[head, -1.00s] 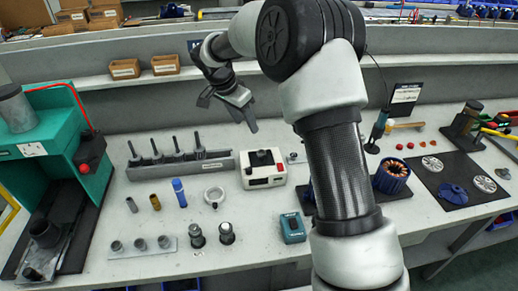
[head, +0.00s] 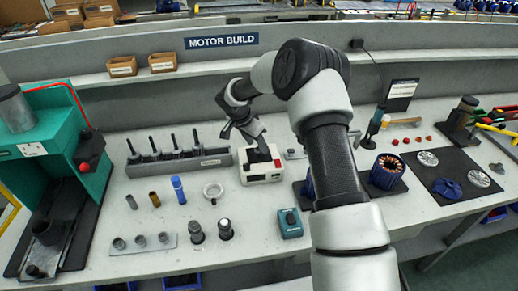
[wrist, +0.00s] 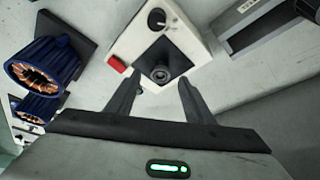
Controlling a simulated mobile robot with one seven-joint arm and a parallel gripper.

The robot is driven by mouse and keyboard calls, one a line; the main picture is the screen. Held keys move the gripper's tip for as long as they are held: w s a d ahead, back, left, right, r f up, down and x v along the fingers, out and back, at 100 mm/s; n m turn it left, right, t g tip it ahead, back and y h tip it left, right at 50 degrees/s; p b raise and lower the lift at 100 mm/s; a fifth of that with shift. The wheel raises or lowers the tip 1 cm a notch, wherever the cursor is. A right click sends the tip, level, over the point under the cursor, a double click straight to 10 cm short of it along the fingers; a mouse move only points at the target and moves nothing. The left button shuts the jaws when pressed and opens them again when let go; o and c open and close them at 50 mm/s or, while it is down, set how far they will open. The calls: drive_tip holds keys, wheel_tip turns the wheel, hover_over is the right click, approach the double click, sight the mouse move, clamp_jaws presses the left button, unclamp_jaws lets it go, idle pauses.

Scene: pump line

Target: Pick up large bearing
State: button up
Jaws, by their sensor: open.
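A white box-shaped device (head: 262,166) with a black top stands on the bench. In the wrist view, a small dark metal ring (wrist: 161,73) sits on the black top of this device (wrist: 127,44); it looks like a bearing, but I cannot tell its size class. My gripper (wrist: 159,82) is open and empty, with its fingers pointing toward the ring and one to each side of it in the picture. In the head view my gripper (head: 257,143) is just above the device and hides part of its top.
A grey rack with several upright pins (head: 178,163) stands left of the device. A copper-wound stator (head: 387,171) stands to the right.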

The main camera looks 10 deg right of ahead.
sight(257, 151)
drive_tip(key=shift+w+d+f, duration=0.15)
drive_tip(key=shift+f, duration=0.45)
drive_tip(key=c, duration=0.9)
drive_tip(key=shift+c, duration=0.2)
wheel_tip(257, 151, up, 10)
drive_tip(key=shift+b, duration=0.4)
drive_tip(key=shift+r, duration=0.1)
